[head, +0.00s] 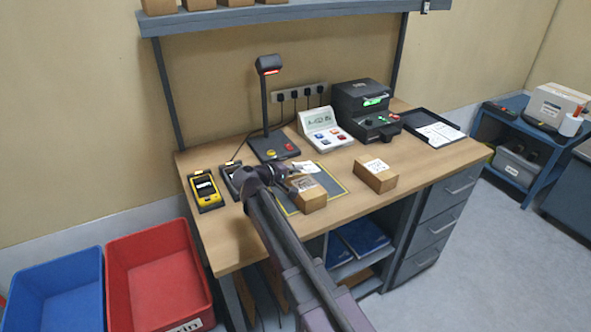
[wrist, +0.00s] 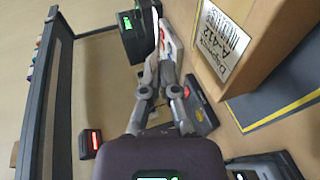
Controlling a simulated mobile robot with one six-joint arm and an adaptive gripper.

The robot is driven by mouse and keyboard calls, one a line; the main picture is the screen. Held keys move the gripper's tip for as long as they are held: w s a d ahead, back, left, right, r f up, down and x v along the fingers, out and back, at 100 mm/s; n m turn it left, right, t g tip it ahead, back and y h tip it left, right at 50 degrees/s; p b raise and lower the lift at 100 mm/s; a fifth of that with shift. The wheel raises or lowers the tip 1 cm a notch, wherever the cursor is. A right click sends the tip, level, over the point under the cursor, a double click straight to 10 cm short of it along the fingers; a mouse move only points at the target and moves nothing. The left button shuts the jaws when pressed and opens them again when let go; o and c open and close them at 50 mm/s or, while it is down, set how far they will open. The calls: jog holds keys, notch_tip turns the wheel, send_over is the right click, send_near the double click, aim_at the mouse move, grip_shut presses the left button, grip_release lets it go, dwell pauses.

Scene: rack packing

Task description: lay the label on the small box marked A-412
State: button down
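The small box marked A-412 (head: 313,202) is a brown carton on the grey, yellow-edged mat (head: 338,182) at the middle of the bench. In the wrist view the box (wrist: 277,35) fills the upper right, and its printed white sticker reads A-412. My gripper (head: 296,170) is just above and beside the box, apart from it in the wrist view. Its fingers (wrist: 161,66) are close together on a thin white label (wrist: 157,27), seen nearly edge-on. The label (head: 310,168) also shows as a white patch beyond the fingertips in the head view.
A second carton (head: 374,178) stands right of the mat. Behind are a scanner on a stand (head: 267,66), a white button console (head: 324,128), a black printer (head: 362,103) and a tray with papers (head: 432,127).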

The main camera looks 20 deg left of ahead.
aim_at(297, 182)
jog(key=shift+f+b, duration=2.15)
jog(key=shift+f, duration=0.3)
jog(key=c, duration=1.4)
grip_release()
jog(key=c, duration=0.8)
grip_release()
jog(key=shift+c, duration=0.2)
jog(key=shift+s+a, duration=0.1)
jog(key=shift+s, duration=0.1)
jog(key=shift+s+a, duration=0.8)
jog(key=shift+s, duration=0.15)
jog(key=shift+o, duration=0.2)
jog(key=o, duration=0.5)
